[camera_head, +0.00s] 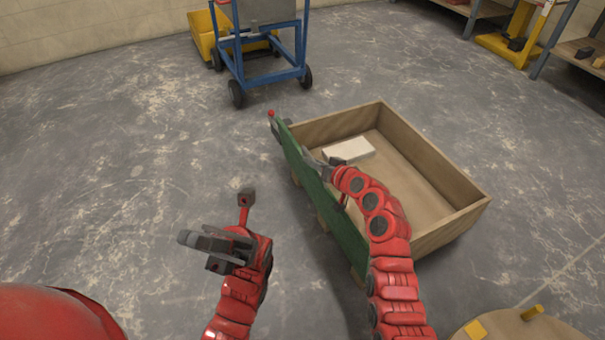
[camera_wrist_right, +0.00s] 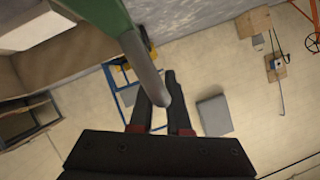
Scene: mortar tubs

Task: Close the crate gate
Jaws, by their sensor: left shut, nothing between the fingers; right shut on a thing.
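The wooden crate (camera_head: 440,165) stands on the floor right of centre in the head view. Its green gate (camera_head: 335,218) stands along the crate's left side; I cannot tell whether it lies flush with the crate. My right gripper (camera_head: 318,165) reaches over the crate to the gate's inner side. In the right wrist view, my right gripper (camera_wrist_right: 160,92) is shut on a grey handle (camera_wrist_right: 146,70) beside the green gate (camera_wrist_right: 103,14). My left gripper (camera_head: 190,240) is shut and empty, apart from the crate, over the floor to the left of the gate.
A white block (camera_head: 348,150) lies inside the crate. A blue wheeled cart (camera_head: 262,68) and a yellow bin (camera_head: 203,35) stand beyond it. A round wooden top (camera_head: 510,328) is at the near right. Floor on the left is clear.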

